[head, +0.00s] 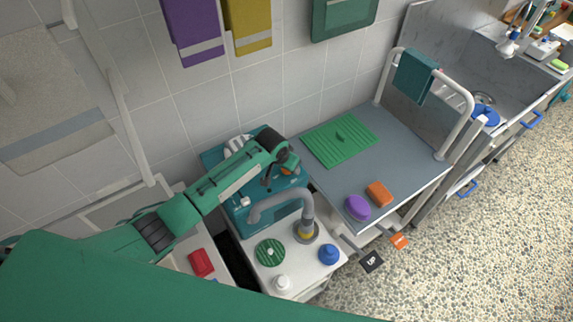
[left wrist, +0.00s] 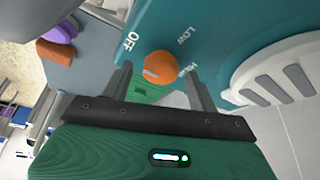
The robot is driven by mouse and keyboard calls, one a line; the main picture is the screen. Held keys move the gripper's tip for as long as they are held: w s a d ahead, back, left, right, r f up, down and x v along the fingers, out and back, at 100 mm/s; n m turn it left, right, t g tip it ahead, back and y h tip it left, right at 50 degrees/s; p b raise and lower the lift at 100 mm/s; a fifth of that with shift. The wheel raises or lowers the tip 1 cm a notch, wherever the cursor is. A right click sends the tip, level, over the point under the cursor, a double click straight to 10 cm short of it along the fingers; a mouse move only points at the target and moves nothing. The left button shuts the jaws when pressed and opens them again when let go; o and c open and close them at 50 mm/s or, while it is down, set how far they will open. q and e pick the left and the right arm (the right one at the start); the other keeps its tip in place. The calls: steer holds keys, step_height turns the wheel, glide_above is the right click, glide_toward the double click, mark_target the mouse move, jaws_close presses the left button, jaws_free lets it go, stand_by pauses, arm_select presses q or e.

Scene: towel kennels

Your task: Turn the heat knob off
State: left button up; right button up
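The orange heat knob (left wrist: 160,67) is on the front of a teal unit (left wrist: 225,40), with "OFF", "LOW" and a partly hidden third label around it. A pale line crosses the knob's face; I cannot tell for sure which label it points to. My left gripper (left wrist: 160,82) is open, with its two fingers apart and the knob between and just beyond the fingertips. I see no clear contact. In the head view the gripper is over the teal unit (head: 211,160), and it partly hides the knob. My right gripper is not in view.
A grey curved faucet (head: 306,207) stands close in front of the teal unit. A grey table (head: 395,150) to the right holds a green ridged mat (head: 340,139), a purple sponge (head: 357,207) and an orange block (head: 379,194). Towels hang on the tiled wall behind.

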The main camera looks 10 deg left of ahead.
arm_select(q)
steer(key=b+v, duration=0.3)
steer(key=v, duration=1.1)
steer(key=shift+f, duration=0.1)
stand_by(0.3)
